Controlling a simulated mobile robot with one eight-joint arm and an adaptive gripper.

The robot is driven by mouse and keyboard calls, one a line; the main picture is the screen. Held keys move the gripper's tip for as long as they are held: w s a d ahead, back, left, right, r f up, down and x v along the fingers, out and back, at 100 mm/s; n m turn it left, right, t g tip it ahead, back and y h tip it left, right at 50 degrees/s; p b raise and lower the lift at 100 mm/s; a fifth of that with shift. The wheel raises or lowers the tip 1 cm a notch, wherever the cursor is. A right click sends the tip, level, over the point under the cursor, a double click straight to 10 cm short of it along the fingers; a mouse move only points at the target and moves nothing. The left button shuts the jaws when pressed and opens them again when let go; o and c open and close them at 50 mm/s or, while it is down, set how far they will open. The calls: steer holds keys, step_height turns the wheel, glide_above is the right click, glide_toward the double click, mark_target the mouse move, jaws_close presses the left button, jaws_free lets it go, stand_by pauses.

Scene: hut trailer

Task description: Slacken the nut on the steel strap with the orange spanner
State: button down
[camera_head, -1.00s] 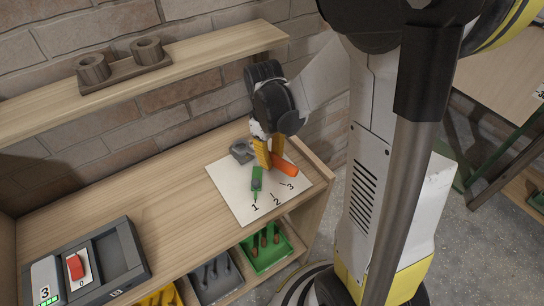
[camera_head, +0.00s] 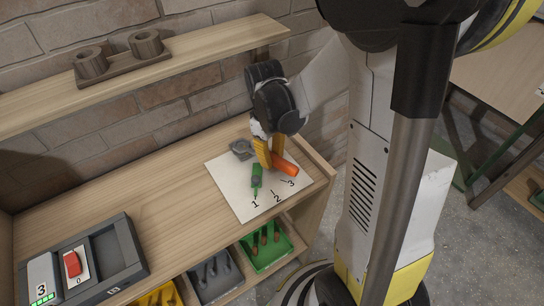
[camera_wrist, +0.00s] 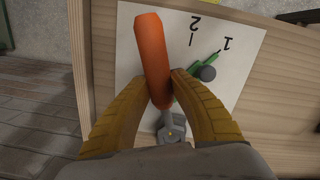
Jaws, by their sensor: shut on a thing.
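The orange spanner has an orange handle (camera_wrist: 151,58) and a grey metal head (camera_wrist: 173,126). Its handle also shows beside the fingers in the head view (camera_head: 286,167). My gripper (camera_wrist: 164,88) has its yellow fingers closed around the spanner where handle meets shank. In the head view my gripper (camera_head: 270,162) is low over the white sheet (camera_head: 226,180). A grey metal fitting (camera_head: 241,150) sits at the sheet's back left corner, just left of the fingers. The nut and steel strap cannot be made out clearly; my fingers and wrist hide part of that area.
A dark switch box (camera_head: 128,262) with a red switch stands at the front left. Bins (camera_head: 268,259) sit below. A shelf (camera_head: 205,48) runs along the wall. The bench's middle is clear.

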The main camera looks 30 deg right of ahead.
steer(key=shift+f, duration=0.4)
steer(key=w+d+n, duration=0.2)
steer(key=n, duration=0.1)
steer(key=d+n+b, duration=0.1)
steer(key=d, duration=0.1)
steer(key=shift+w+d+n, duration=0.1)
steer(key=shift+w+n, duration=0.3)
steer(key=w+d+n, duration=0.1)
steer(key=n, duration=0.1)
steer(key=w+n, duration=0.1)
steer(key=w, duration=0.1)
steer(key=w+d+n, duration=0.1)
steer(key=n, duration=0.1)
steer(key=shift+w+d+n+t+h, duration=0.3)
steer(key=shift+w+t, duration=0.1)
steer(key=shift+w+d+n+b, duration=0.15)
steer(key=shift+w+n+b, duration=0.15)
steer(key=shift+w+n, duration=0.5)
steer(key=shift+s, duration=0.25)
